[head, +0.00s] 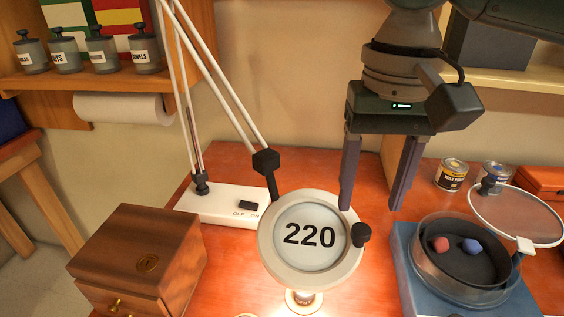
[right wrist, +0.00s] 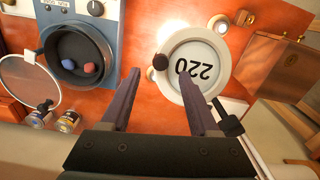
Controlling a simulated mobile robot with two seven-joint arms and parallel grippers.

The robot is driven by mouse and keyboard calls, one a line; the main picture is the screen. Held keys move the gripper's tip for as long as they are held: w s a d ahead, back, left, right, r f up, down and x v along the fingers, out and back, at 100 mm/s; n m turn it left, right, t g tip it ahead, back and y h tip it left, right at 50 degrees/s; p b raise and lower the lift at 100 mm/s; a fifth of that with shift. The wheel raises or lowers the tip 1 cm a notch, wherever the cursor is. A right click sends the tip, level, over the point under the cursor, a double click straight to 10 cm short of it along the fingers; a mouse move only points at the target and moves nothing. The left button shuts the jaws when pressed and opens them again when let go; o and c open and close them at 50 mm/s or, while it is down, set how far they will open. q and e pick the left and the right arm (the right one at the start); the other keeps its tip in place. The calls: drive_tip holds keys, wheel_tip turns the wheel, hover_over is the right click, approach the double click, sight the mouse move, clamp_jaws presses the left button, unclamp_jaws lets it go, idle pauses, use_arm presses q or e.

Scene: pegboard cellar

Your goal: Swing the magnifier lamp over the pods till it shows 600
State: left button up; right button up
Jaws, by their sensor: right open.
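The magnifier lamp's round white head (head: 262,240) reads 220 and hangs over the orange-red table, left of the pods. It has a dark knob (head: 362,235) on its right rim, and its arm runs up from a white base (head: 215,207) with an OFF/ON switch. A red pod (head: 440,244) and a blue pod (head: 471,245) lie in a dark round dish (head: 430,272) on a blue device (head: 402,262). My right gripper (head: 368,208) is open and empty, pointing down just behind the knob. The right wrist view also shows the open gripper (right wrist: 160,88) and the lamp head (right wrist: 170,90). My left gripper is not in view.
A hinged round lid (head: 517,213) stands open at the dish's right. Two small tins (head: 451,175) are behind it. A wooden box with drawers (head: 140,255) stands at the left. A shelf with jars (head: 145,50) and a paper roll (head: 125,108) is at upper left.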

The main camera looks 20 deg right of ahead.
sight(363, 229)
wheel_tip(363, 229, down, 5)
drive_tip(key=shift+f, duration=0.1)
drive_tip(key=shift+c, duration=0.2)
clamp_jaws()
idle(0.4)
idle(0.9)
